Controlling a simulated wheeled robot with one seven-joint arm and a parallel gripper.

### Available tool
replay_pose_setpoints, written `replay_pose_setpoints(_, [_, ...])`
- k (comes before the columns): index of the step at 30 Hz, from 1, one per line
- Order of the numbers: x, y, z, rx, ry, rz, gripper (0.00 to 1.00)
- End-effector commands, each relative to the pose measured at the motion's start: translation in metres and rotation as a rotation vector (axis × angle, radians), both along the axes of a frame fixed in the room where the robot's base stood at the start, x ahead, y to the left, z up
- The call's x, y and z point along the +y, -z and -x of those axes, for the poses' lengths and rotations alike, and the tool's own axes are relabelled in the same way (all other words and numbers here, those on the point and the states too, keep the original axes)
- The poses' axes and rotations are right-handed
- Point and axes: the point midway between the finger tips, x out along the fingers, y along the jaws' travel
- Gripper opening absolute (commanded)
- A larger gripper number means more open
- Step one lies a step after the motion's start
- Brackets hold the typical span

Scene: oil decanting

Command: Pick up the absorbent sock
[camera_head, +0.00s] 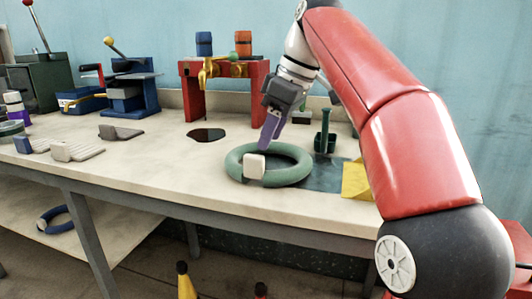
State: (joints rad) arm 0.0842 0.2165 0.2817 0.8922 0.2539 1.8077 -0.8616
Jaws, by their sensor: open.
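The absorbent sock looks to be the thick green ring (238,165) lying on the bench top, with a pale block-shaped tag (254,166) on its near side. My gripper (267,143) reaches down from the red arm to the far left part of the ring. Its purple finger points down over the ring's inner opening or far edge; I cannot tell whether it touches. The other finger is hard to make out. Nothing shows held in the gripper.
A dark oil puddle (206,135) lies left of the ring. A red stand (195,108) with a brass tap stands behind. A green holder (325,142) and a yellow piece (356,180) are at right. A blue ring (55,219) is on the lower shelf.

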Motion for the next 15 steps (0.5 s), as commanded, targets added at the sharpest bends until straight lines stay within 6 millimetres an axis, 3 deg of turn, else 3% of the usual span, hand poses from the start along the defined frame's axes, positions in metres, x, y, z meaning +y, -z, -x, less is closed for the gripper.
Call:
replay_pose_setpoints(5, [0.002, 0.001, -0.006, -0.002, -0.053, -0.012, 0.44])
replay_pose_setpoints(15, [0.023, 0.038, -0.01, -0.004, -0.054, -0.011, 0.44])
